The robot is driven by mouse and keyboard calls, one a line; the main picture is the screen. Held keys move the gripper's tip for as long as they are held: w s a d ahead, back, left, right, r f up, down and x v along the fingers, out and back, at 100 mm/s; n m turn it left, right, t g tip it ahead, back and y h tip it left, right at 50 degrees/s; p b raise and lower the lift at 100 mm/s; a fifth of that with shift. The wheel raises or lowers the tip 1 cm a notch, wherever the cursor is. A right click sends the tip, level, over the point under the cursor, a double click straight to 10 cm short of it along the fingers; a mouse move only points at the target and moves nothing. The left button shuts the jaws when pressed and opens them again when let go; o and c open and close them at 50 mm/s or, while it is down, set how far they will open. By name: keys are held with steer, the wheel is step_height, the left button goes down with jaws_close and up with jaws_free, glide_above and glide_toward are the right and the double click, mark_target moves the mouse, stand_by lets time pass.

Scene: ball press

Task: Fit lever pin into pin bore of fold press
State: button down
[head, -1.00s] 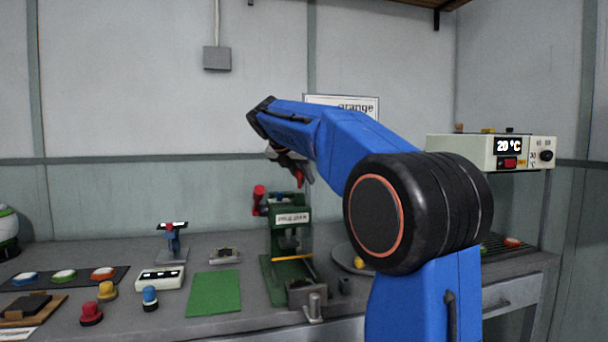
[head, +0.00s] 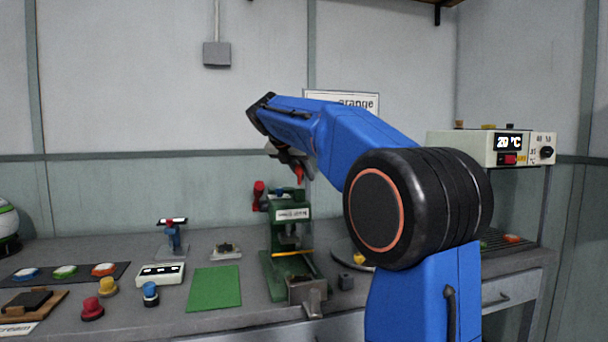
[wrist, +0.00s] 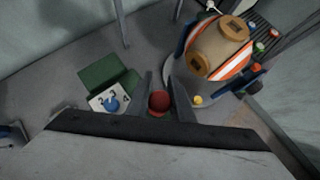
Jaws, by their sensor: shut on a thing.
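The green fold press (head: 277,237) stands upright on the bench near the picture's middle. It has a white label on its front and a red-knobbed part (head: 259,195) at its upper left. My gripper (head: 297,167) is above the press, pointing down and apart from it. It is shut on a red piece (head: 299,175), which I take to be the lever pin. In the wrist view, a round red end (wrist: 158,102) shows between the two grey fingers. The pin bore cannot be made out. The pin's lower end is too small to judge.
A green mat (head: 214,291) lies left of the press. Red, yellow and blue knobbed pieces (head: 92,309) stand farther left. A small metal box (head: 307,290) is at the press's front. A temperature unit (head: 490,150) stands at the right. The air around my gripper looks clear.

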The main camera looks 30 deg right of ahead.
mark_target(300, 182)
steer(key=shift+f, duration=2.3)
stand_by(0.5)
steer(key=c, duration=1.5)
jaws_free()
steer(key=v, duration=1.7)
steer(key=shift+a+r, duration=0.1)
steer(key=shift+a, duration=0.1)
steer(key=shift+s, duration=0.15)
steer(key=s+a+f+m+y, duration=0.2)
steer(key=s+a+f+m, duration=0.1)
steer(key=s+f+m, duration=0.5)
steer(key=s+a+f+m+y, duration=0.3)
steer(key=s+f+m, duration=0.5)
steer(key=s+f, duration=0.7)
steer(key=s+a+f+m+y, duration=0.3)
steer(key=s+f+m, duration=0.4)
steer(key=s+f, duration=0.5)
steer(key=shift+a+f+m, duration=0.15)
steer(key=shift+f, duration=1.2)
steer(key=shift+a+f+m, duration=0.1)
steer(key=shift+a+f, duration=0.05)
steer(key=shift+f, duration=1.25)
steer(key=shift+a+f+m, duration=0.15)
steer(key=shift+a+f, duration=0.05)
steer(key=shift+f, duration=1.15)
